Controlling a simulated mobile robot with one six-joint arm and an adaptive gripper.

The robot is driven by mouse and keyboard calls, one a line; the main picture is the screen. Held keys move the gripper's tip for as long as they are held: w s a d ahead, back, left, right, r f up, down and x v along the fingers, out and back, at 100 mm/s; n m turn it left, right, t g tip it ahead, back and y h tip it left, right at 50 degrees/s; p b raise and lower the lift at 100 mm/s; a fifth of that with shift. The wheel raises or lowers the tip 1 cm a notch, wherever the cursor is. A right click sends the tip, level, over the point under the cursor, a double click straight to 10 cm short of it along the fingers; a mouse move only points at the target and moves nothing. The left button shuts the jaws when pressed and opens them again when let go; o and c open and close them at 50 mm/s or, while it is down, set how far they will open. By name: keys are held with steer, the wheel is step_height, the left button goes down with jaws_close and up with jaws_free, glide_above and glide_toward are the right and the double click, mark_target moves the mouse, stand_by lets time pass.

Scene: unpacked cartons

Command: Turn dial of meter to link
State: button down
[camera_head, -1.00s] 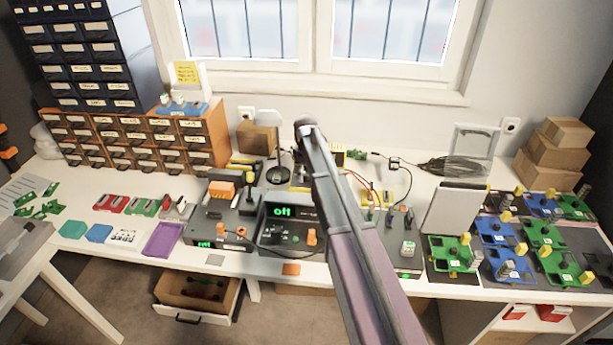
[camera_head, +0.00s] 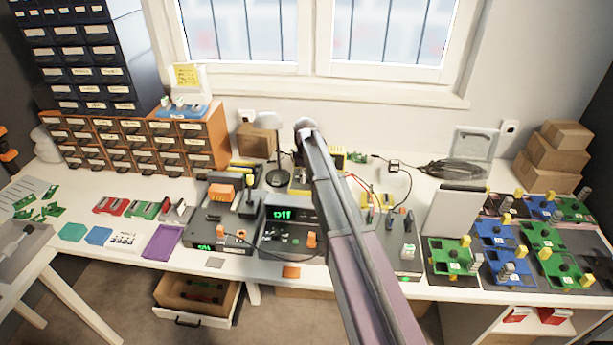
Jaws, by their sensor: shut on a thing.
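A dark meter (camera_head: 272,240) stands near the front edge of the table, left of my arm. Its lit green display (camera_head: 282,214) reads "off". Small controls show on its face, but its dial and the dial's marks are too small to make out. An orange plug (camera_head: 309,240) stands at its right side, close to my arm. My arm crosses the middle of the view from the bottom right, and its upper end is near the back of the table. My gripper cannot be made out; my arm hides part of the table.
A second dark device (camera_head: 222,237) with a green readout stands left of the meter, with a cable between them. Drawer cabinets (camera_head: 140,140) stand at the back left. Green and blue boards (camera_head: 497,232) fill the right side. An open drawer (camera_head: 199,296) juts out below the table.

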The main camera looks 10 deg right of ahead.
steer(key=m, duration=0.6)
steer(key=shift+s, duration=0.1)
steer(key=m, duration=1.7)
steer(key=shift+m, duration=0.4)
steer(key=shift+c, duration=1.3)
jaws_free()
